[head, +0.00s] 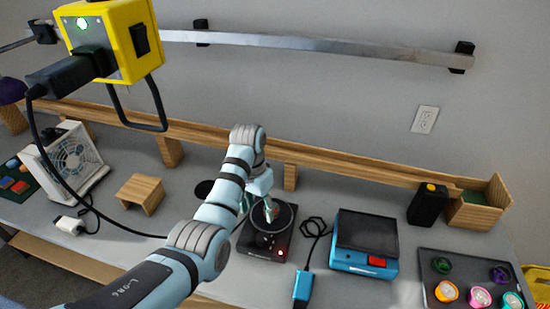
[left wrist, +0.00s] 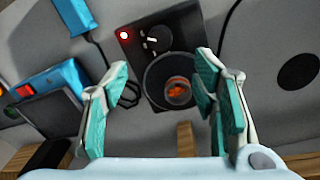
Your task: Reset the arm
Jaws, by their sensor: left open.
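My left arm reaches in from the lower left of the head view. Its left gripper (head: 258,203) is over the black hot plate (head: 262,243), partly hidden behind my own arm. In the left wrist view the gripper (left wrist: 160,72) is open, with teal-lined fingers spread wide and nothing between them. The hot plate (left wrist: 135,45) shows there with a knob and a lit red light. A small round container with orange contents (left wrist: 178,92) stands on its round plate, beyond the fingers and apart from them. My right gripper is not in view.
A blue box with a dark top (head: 365,243) and a blue plug (head: 302,288) lie right of the hot plate. A white fan (head: 70,160) and wooden stand (head: 140,193) are left. A yellow box (head: 112,40) hangs from the rail. A tray (head: 465,262) holds colored cups.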

